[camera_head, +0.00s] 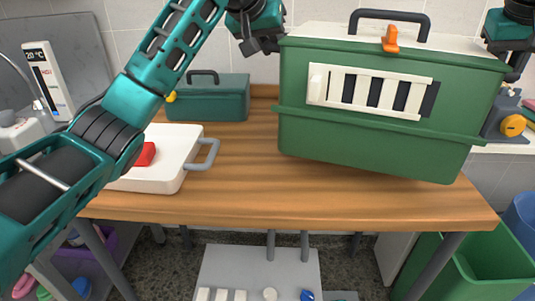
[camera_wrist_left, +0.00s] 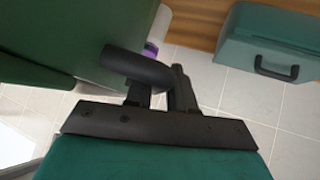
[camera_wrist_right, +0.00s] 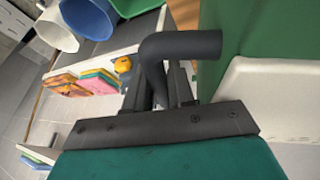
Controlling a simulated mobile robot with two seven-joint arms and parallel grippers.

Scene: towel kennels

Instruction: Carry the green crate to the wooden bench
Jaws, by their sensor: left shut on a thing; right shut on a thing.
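The green crate (camera_head: 380,150) has a pale lid, a dark top handle (camera_head: 390,14), an orange latch (camera_head: 390,38) and a barred front window. It is over the right part of the wooden bench (camera_head: 240,190), its lower edge sloping down to the right. I cannot tell whether its bottom touches the wood. My left gripper (camera_head: 262,44) is shut on the crate's left side handle, a dark bent bar (camera_wrist_left: 135,68) in the left wrist view. My right gripper (camera_head: 515,62), partly hidden by the crate, is shut on the right side handle (camera_wrist_right: 180,45).
A white tray (camera_head: 186,160) with a grey handle and a red item (camera_head: 146,154) is on the bench's left. A teal box (camera_head: 225,100) stands behind it. A green bin (camera_head: 490,262) is below right. The bench's front middle is clear.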

